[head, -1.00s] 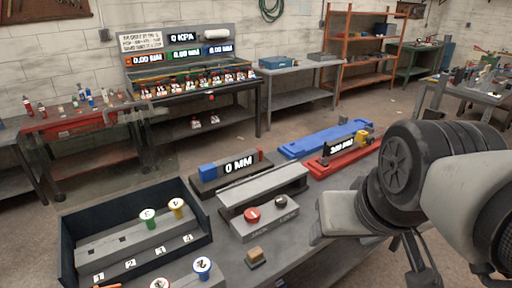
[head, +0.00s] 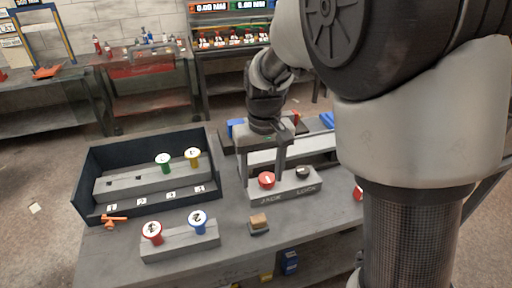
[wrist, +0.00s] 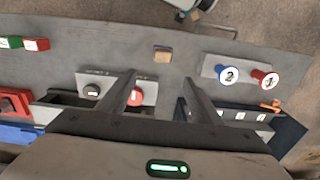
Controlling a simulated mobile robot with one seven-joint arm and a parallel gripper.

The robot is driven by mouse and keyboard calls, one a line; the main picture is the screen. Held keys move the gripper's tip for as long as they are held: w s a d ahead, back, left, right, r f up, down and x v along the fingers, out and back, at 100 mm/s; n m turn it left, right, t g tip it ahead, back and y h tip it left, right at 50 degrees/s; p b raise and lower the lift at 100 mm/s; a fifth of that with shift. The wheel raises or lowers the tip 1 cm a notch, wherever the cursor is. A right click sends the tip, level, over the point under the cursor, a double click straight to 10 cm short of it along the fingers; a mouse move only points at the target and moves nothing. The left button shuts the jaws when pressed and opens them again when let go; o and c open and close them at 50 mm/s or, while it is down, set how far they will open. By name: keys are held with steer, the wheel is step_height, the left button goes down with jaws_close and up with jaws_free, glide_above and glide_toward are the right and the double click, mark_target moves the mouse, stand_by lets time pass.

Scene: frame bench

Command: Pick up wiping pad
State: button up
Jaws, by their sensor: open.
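A small tan block on a dark base, which looks like the wiping pad (head: 259,219), lies on the grey bench top near its front edge. It also shows in the wrist view (wrist: 163,55), just beyond the space between the fingertips. My gripper (head: 262,182) points down over the jack and lock block, behind the pad in the head view. In the wrist view its two fingers (wrist: 159,78) are spread apart with nothing between them. The pad is clear of both fingers.
The jack and lock block (head: 287,188) with a red and a black knob stands close by the fingers. A block with red and blue numbered knobs (head: 180,242) is left of the pad. A dark open-front tray (head: 84,190) holds green and yellow knobs. Bare bench surrounds the pad.

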steer(key=f, duration=0.1)
glide_above(258, 218)
steer(key=f, duration=1.2)
steer(key=shift+w+d+b, duration=0.2)
steer(key=shift+w+b, duration=0.1)
steer(key=shift+b, duration=0.1)
steer(key=shift+s+a+f, duration=0.1)
steer(key=shift+s+f, duration=0.05)
steer(key=shift+f, duration=1.2)
steer(key=shift+s+a+f, duration=0.1)
steer(key=shift+s+f, duration=0.05)
steer(key=shift+f, duration=1.15)
steer(key=c, duration=1.3)
steer(key=shift+o, duration=0.2)
step_height(258, 218, up, 10)
steer(key=shift+r+p, duration=0.1)
steer(key=shift+p, duration=0.2)
